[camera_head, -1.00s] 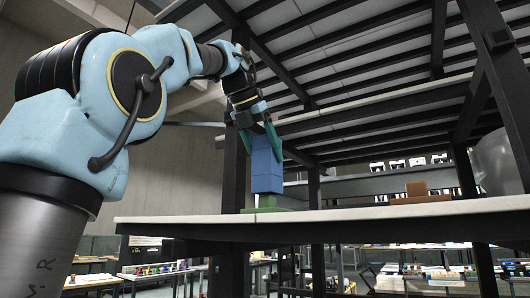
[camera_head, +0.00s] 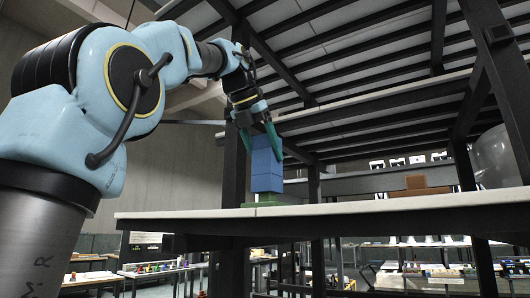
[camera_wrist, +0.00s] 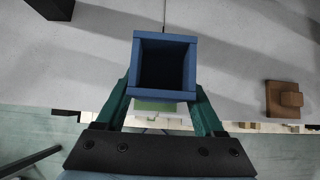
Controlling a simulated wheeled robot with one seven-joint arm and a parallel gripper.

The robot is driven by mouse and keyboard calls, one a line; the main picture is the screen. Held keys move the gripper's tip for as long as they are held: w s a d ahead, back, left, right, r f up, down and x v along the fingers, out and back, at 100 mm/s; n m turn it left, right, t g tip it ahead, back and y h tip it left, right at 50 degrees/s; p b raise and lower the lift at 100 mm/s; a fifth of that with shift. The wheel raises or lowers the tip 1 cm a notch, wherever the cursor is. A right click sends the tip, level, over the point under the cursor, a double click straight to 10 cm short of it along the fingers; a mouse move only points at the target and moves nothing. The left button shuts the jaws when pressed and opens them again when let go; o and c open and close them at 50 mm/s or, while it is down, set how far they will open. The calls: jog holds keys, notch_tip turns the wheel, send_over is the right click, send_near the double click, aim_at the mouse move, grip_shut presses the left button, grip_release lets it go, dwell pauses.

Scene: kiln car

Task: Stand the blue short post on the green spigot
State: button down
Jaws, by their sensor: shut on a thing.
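The blue short post (camera_head: 266,168) is a square, hollow block held upright between the green fingers of my gripper (camera_head: 262,135). The green spigot piece (camera_head: 262,203) lies on the pale shelf directly below the post, and its low green base shows at the post's foot. In the wrist view the post (camera_wrist: 193,68) shows its open top with a dark inside, and my gripper (camera_wrist: 164,105) is shut on its near end.
The pale shelf (camera_head: 400,208) has free room around the post. A brown stepped block (camera_head: 416,186) stands on it to the right. A dark upright (camera_head: 237,150) stands close left of the post, and a slatted deck (camera_head: 350,60) hangs overhead.

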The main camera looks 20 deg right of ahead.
jog(key=shift+f+b, duration=0.9)
jog(key=shift+f, duration=0.3)
dwell(0.4)
jog(key=shift+c, duration=1.2)
grip_release()
jog(key=shift+o, duration=1.2)
jog(key=shift+f, duration=0.1)
jog(key=shift+p+v, duration=2.45)
jog(key=shift+v, duration=1.6)
